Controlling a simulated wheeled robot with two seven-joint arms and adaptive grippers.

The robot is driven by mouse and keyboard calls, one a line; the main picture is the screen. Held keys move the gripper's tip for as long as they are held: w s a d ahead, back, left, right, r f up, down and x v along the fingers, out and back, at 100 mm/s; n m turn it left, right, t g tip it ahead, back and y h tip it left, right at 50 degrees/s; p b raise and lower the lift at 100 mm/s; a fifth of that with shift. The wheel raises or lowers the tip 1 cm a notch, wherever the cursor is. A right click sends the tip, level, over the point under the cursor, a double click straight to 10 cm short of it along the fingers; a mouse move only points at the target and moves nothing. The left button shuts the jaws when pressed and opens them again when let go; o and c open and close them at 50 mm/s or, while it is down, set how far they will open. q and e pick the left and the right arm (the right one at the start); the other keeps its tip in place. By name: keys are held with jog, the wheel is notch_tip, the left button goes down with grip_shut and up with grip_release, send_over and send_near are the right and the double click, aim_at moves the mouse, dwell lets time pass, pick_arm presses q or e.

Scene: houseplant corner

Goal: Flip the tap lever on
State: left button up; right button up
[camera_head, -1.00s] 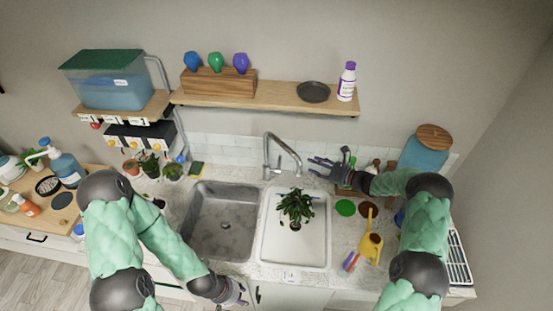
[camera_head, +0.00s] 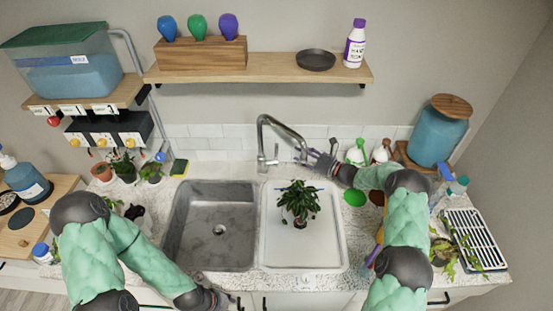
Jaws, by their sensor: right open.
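The chrome tap (camera_head: 264,138) stands behind the sink, its spout arching to the right. Its lever is a small part low by the tap's base (camera_head: 268,162), too small to tell how it is set. My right gripper (camera_head: 316,158) is open and empty, just right of the tap near the end of the spout. I cannot tell whether it touches the tap. My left gripper (camera_head: 212,300) is low at the front edge of the counter, partly cut off by the frame, its fingers unclear.
The grey sink basin (camera_head: 219,230) is empty. A potted plant (camera_head: 299,203) stands on the white drainboard (camera_head: 302,255). Green and brown bottles stand behind my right gripper, and a blue jar (camera_head: 438,135) stands at right. A shelf (camera_head: 275,80) hangs above the tap.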

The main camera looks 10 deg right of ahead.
aim_at(277, 148)
jog(key=w+a+f, duration=0.1)
jog(key=w+a, duration=0.1)
jog(key=w+a+f+b, duration=0.1)
jog(key=w+a, duration=0.2)
jog(key=w+a+f+b, duration=0.1)
jog(key=w+a, duration=0.1)
jog(key=w, duration=0.1)
jog(key=shift+a+f, duration=0.4)
pick_arm(q)
notch_tip(277, 148, down, 4)
jog(key=shift+w+a+r, duration=0.1)
jog(key=shift+b, duration=0.3)
pick_arm(e)
jog(key=shift+s, duration=0.1)
grip_shut()
